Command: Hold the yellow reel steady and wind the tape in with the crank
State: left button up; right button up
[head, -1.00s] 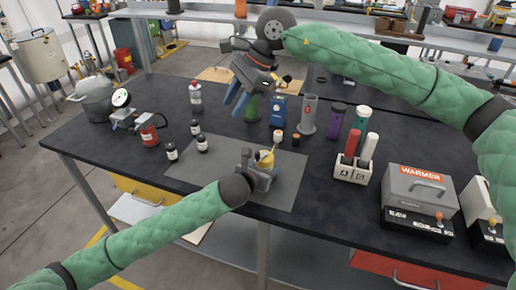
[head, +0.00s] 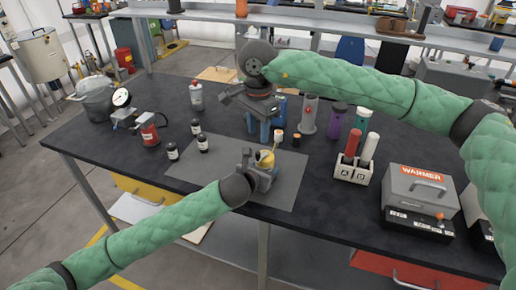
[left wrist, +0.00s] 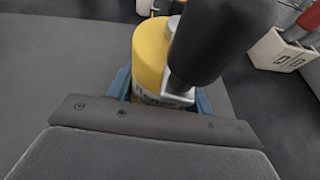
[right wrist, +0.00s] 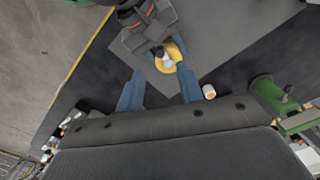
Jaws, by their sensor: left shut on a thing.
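The yellow reel (head: 266,160) stands on the grey mat near the table's front. It shows close up in the left wrist view (left wrist: 150,52), with printed lettering, a metal crank arm (left wrist: 178,92) and a black crank knob (left wrist: 218,38). My left gripper (head: 261,170) is shut on the reel, its blue fingers on either side. My right gripper (head: 264,128) hangs above and behind the reel, pointing down, its blue fingers apart and empty. In the right wrist view the reel (right wrist: 178,50) lies beyond the open fingertips. The tape cannot be made out.
A white rack with red and white tubes (head: 352,170) and a warmer (head: 418,190) are to the right. The mat's front right is clear.

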aim_at(258, 152)
notch_tip(258, 152, down, 7)
jog(key=shift+r, duration=0.1)
dwell(0.3)
grip_shut()
